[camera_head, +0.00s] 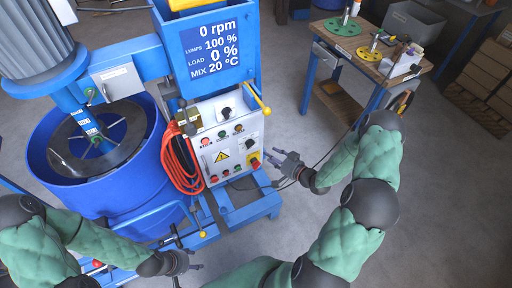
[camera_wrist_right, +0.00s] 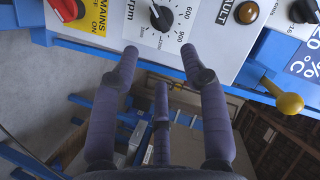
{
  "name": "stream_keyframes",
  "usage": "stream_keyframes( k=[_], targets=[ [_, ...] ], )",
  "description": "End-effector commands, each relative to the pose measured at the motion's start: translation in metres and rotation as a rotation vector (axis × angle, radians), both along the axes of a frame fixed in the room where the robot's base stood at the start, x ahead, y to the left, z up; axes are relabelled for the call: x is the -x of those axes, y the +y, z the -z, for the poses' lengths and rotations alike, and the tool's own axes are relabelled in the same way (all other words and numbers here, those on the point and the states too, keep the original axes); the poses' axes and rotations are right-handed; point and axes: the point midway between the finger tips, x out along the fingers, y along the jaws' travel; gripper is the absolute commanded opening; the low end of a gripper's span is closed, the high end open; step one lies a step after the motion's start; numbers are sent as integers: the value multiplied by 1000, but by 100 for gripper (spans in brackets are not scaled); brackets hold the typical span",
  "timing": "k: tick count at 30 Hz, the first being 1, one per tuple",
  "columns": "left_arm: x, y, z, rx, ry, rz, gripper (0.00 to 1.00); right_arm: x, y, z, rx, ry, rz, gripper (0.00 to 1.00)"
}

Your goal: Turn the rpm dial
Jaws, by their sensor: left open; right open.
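The rpm dial (camera_wrist_right: 161,17) is a black knob with a white pointer line on a white panel in the right wrist view, beside the numbers 600 and 900. In the head view the dial (camera_head: 250,144) sits on the right side of the control panel (camera_head: 209,128). My right gripper (camera_wrist_right: 160,55) is open and empty, its fingertips below the dial in the wrist view and apart from it. In the head view the right gripper (camera_head: 276,161) is just right of the panel. My left gripper (camera_head: 194,262) is open and empty near the machine's lower frame. The display (camera_head: 211,48) reads 0 rpm.
A red-on-yellow mains switch (camera_wrist_right: 67,9) and an amber fault lamp (camera_wrist_right: 247,12) flank the dial. A yellow-knobbed lever (camera_wrist_right: 288,103) juts from the panel's side. The blue mixing vat (camera_head: 60,180) and orange cable (camera_head: 180,160) are left. A workbench (camera_head: 345,59) stands back right.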

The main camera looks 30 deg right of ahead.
Motion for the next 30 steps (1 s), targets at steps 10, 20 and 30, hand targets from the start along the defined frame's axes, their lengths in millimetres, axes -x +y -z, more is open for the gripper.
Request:
stream_keyframes(
  k=[10, 20, 30],
  targets=[
    [0, 0, 14, 0, 0, 0, 56, -53, 18, 18, 1, 2, -5, 45],
    [0, 0, 21, 0, 0, 0, 56, -89, 27, 28, 0, 3, -1, 45],
    [0, 0, 22, 0, 0, 0, 56, -94, 29, 28, 1, 3, -1, 45]
  ],
)
